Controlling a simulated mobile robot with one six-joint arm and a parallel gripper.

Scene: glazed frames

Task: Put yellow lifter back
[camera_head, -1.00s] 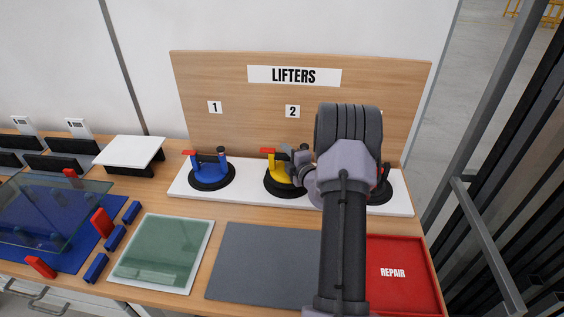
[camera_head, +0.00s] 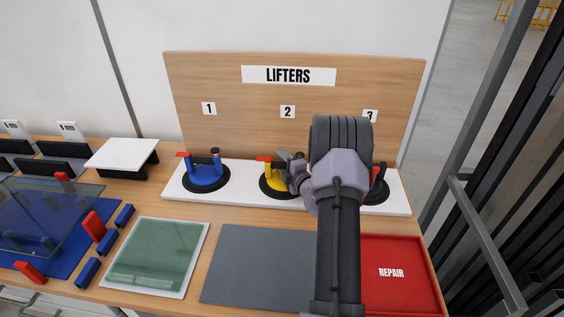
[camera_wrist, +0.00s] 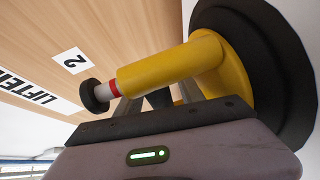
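The yellow lifter (camera_head: 270,181) stands upright on its black suction disc on the white shelf (camera_head: 230,196), under label 2. Its near tube (camera_wrist: 170,66), with a red ring and black knob at the end, crosses in front of my finger ends in the wrist view. My gripper (camera_head: 297,172) is at the right side of this lifter. Two grey fingers (camera_wrist: 158,99) show apart, with something dark between them. The tube hides their tips, so I cannot tell whether they grip it.
A blue lifter (camera_head: 205,173) stands left under label 1. Another lifter (camera_head: 379,192), mostly hidden by my arm, stands under label 3. The LIFTERS board (camera_head: 225,128) rises behind. A red REPAIR tray (camera_head: 392,300), grey mat (camera_head: 255,265) and green glass pane (camera_head: 155,255) lie in front.

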